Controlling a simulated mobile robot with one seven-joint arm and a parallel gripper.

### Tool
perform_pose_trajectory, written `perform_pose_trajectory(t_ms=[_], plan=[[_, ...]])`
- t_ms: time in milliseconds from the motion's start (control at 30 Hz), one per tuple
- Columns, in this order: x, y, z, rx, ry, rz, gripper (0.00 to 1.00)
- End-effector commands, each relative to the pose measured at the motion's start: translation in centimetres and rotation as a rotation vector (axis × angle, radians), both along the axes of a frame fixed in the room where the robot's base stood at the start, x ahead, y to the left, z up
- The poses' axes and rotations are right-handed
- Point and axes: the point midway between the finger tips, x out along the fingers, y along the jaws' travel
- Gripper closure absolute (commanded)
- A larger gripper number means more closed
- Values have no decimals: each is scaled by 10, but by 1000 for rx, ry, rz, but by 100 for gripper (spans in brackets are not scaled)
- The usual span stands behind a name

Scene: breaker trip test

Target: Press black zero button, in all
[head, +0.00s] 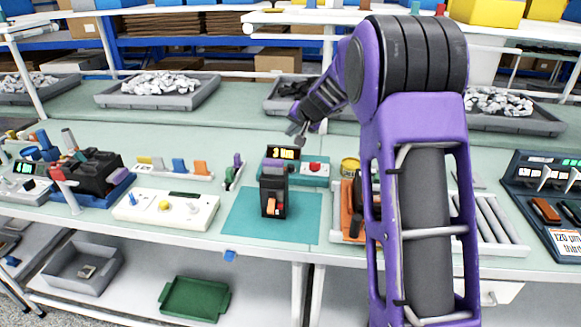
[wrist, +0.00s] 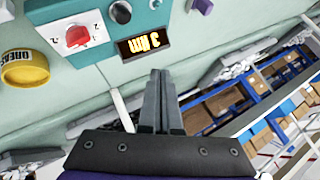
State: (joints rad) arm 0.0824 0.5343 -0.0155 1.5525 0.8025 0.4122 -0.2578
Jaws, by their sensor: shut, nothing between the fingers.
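The teal tester box (head: 310,180) stands at the back of the teal mat, with a lit display (head: 283,152) and a red knob on a white dial (head: 315,167). In the wrist view the box (wrist: 170,20) shows the display (wrist: 143,46), the red knob (wrist: 78,37) and a round black button (wrist: 120,12) near the top edge. My gripper (head: 296,130) is shut and empty, above and behind the box. In the wrist view its fingertips (wrist: 160,72) are near the display, apart from the black button. I cannot make out the black button in the head view.
A black breaker (head: 273,190) with an orange switch stands on the teal mat (head: 240,215) before the box, hiding part of it. A yellow grease tin (head: 350,166) is to its right. A white panel with buttons (head: 180,215) is at left. Grey trays (head: 160,98) stand behind.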

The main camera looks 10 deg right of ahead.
Motion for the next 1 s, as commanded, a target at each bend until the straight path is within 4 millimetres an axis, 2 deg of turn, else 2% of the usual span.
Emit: perform_pose_trajectory(t_ms=[267,633,800,1000], plan=[[0,0,-28,0,2,-1,100],[0,-1,-77,0,0,-2,100],[0,0,-87,1,1,0,100],[0,0,-87,1,0,-1,100]])
